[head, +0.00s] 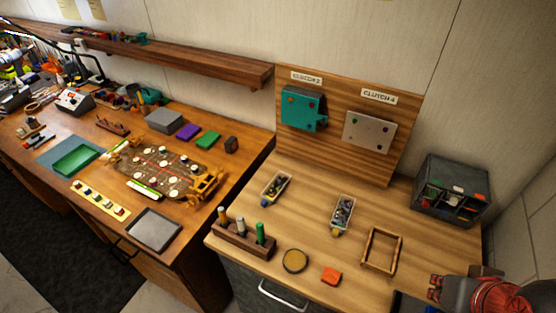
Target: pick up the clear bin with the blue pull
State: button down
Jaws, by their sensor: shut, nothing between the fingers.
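The clear bin with the blue pull (276,187) sits on the light wooden bench, left of its middle. Its blue pull is at the near end, and small parts show inside. A second clear bin (342,214) with a yellow pull stands to its right and also holds small parts. My gripper (436,288) is at the bottom right corner, partly cut off by the frame edge. It is shut and empty, far to the right of both bins.
An empty wooden frame (382,250) lies between the bins and my gripper. A dark organizer (452,190) stands at the right.

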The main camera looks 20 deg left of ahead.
aim_at(269, 196)
jog(key=u, duration=1.2)
jog(key=z, duration=1.55)
jog(key=u, duration=1.5)
jog(key=i+j+u, duration=0.35)
jog(key=i+j, duration=0.8)
jog(key=j, duration=0.1)
